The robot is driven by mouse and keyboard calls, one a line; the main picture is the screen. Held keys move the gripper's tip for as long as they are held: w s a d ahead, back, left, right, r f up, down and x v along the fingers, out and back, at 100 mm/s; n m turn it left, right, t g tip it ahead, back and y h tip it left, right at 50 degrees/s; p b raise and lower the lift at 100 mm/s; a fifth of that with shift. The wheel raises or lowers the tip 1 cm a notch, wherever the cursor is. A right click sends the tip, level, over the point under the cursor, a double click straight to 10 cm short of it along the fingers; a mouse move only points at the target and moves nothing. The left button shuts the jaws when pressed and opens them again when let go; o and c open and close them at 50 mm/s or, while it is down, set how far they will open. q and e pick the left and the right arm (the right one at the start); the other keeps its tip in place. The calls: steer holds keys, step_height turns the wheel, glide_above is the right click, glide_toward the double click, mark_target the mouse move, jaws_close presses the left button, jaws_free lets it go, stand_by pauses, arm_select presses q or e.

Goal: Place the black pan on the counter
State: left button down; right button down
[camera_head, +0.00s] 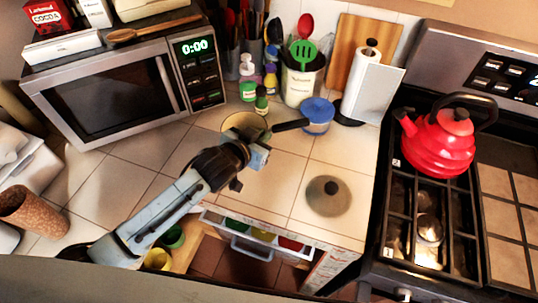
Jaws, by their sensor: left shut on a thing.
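The black pan (291,125) shows as a dark handle pointing right from a small round body with a tan-looking inside. It is over the counter (285,165), in front of the microwave's right side. My left gripper (263,140) reaches in from the lower left and is shut on the pan near where the handle meets the body. The fingertips are partly hidden by the wrist. Whether the pan's base touches the counter I cannot tell. My right gripper is not in view.
A round lid (328,196) with a dark knob lies on the counter. A blue-lidded container (317,114) is close to the handle's end. Bottles (247,80), a utensil crock (301,82) and a paper roll (368,80) stand behind. A red kettle (438,140) is on the stove. An open drawer (250,236) is below.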

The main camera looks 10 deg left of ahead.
arm_select(q)
step_height(320, 180, down, 7)
steer(key=shift+r+b, duration=0.1)
steer(key=shift+b, duration=0.25)
steer(key=c, duration=1.9)
jaws_free()
steer(key=shift+c, duration=0.2)
steer(key=o, duration=0.4)
steer(key=shift+o, duration=0.2)
steer(key=v, duration=1.2)
steer(key=shift+p, duration=0.45)
